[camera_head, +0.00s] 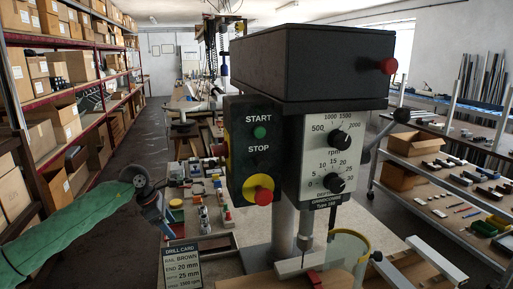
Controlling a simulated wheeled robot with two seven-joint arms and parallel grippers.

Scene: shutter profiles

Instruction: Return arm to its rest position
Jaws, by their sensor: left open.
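My left arm, in a green sleeve (60,238), comes in from the left edge. Its gripper (160,216) is open and hangs over the left part of the worktable, left of the drill press (310,65). I see nothing held in it, though its fingertips are small and dark here. A drill card (183,267) stands below and to the right of the gripper, in front of a tray. My right gripper is out of view.
The drill press has a control box (254,150) and a chuck above a pale profile (299,265). Small coloured parts (220,190) stand behind the card. Shelves with cartons (60,130) line the left, with open floor (118,160) beside them. A parts rack (445,180) stands right.

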